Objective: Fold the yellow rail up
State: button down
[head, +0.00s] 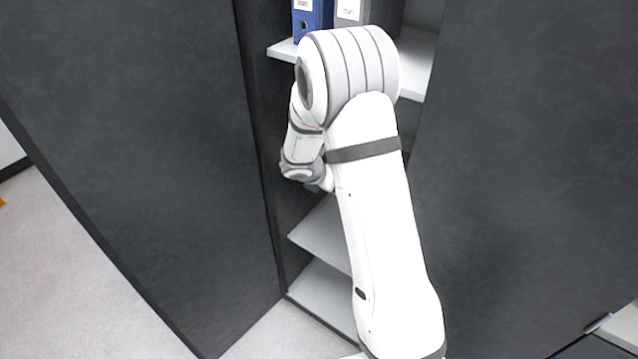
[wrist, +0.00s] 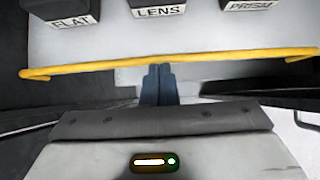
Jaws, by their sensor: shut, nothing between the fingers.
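The yellow rail (wrist: 200,58) runs nearly level across the wrist view, in front of a light grey shelf surface, with a bent end at the left and at the right. My gripper (wrist: 159,70) is shut and empty. Its fingertips show at the near edge of the rail's middle, below it in the picture; I cannot tell whether they touch it. In the head view my arm reaches into the dark cabinet and hides the rail and the gripper.
Black blocks labelled FLAT (wrist: 71,10), LENS (wrist: 158,8) and PRISM (wrist: 248,6) stand behind the rail. In the head view, dark panels (head: 130,150) and (head: 530,150) flank the narrow cabinet opening. A blue binder (head: 311,18) stands on an upper shelf (head: 415,75); lower shelves (head: 318,300) look empty.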

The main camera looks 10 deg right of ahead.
jog(key=shift+f, duration=0.1)
jog(key=b+v, duration=0.1)
jog(key=v, duration=1)
jog(key=shift+s+a, duration=0.45)
jog(key=shift+a, duration=0.05)
